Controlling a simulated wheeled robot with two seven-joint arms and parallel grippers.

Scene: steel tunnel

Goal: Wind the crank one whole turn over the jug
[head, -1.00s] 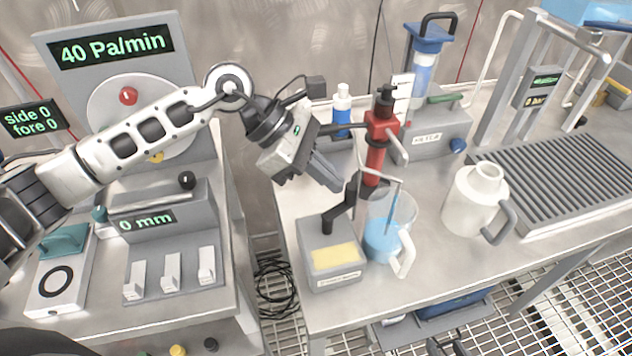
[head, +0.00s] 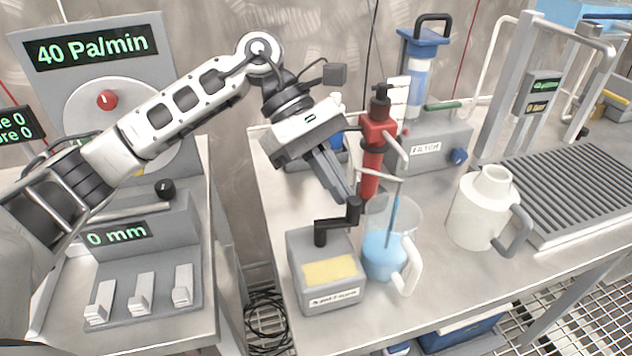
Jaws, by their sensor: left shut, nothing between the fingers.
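The dark crank (head: 337,224) stands on a grey box (head: 325,279) with a yellow pad. Its arm points right, with an upright handle at the outer end. The clear jug (head: 408,216) holds blue liquid and stands just right of the box, with a thin rod in it and a white handle. My left gripper (head: 346,194) comes down from the upper left. Its fingers are shut and empty, with the tips right by the top of the crank handle; I cannot tell whether they touch. My right gripper is not in view.
A red pump-like column (head: 374,143) stands behind the jug, close to my left gripper. A white pitcher (head: 482,205) stands right of the jug, before a ribbed grey tray (head: 575,190). A filter unit (head: 430,148) is at the back. The bench front is clear.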

